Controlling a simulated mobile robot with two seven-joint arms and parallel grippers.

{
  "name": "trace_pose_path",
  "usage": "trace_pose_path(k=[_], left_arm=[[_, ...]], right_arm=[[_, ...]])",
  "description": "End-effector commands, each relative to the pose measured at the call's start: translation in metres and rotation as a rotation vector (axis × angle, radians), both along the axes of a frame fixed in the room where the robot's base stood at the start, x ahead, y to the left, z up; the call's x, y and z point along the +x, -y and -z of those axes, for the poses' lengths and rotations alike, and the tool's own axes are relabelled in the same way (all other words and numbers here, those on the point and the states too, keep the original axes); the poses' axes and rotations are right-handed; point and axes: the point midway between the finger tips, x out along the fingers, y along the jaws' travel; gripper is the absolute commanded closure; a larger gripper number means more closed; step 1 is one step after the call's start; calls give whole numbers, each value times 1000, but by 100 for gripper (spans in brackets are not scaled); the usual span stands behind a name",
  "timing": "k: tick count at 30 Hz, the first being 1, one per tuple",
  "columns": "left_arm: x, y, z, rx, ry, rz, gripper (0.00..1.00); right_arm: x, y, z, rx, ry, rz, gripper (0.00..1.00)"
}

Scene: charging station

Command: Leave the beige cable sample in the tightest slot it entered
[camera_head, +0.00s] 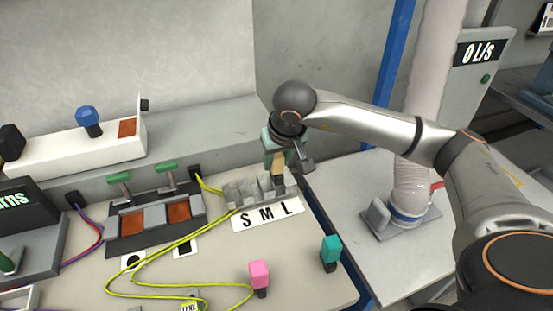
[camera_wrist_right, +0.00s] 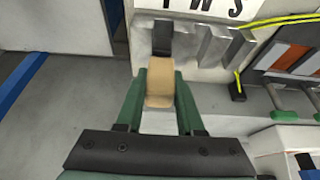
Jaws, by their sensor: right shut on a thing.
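The beige cable sample (camera_head: 278,172) is upright between the fingers of my right gripper (camera_head: 279,150), which is shut on it. In the right wrist view the beige sample (camera_wrist_right: 160,82) sits between the two green fingers of the right gripper (camera_wrist_right: 164,76). Its dark end (camera_wrist_right: 162,38) lies at the slot on the L side of the grey slotted block (camera_head: 240,190); I cannot tell how deep it is in. The block also shows in the wrist view (camera_wrist_right: 200,50). A label (camera_head: 268,214) reading S, M, L lies in front of it. My left gripper is not in view.
A pink-handled sample (camera_head: 259,273) and a teal-handled one (camera_head: 331,250) stand on the table front. Yellow cables (camera_head: 150,262) loop left of the block, near a dark unit with green handles (camera_head: 155,222). A white duct (camera_head: 408,185) stands at right.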

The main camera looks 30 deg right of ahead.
Motion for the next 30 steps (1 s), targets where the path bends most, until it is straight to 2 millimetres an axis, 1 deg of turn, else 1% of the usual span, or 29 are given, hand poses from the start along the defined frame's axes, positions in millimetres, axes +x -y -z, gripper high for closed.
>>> trace_pose_path(k=[30], left_arm=[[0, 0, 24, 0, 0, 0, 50]], right_arm=[[0, 0, 27, 0, 0, 0, 100]])
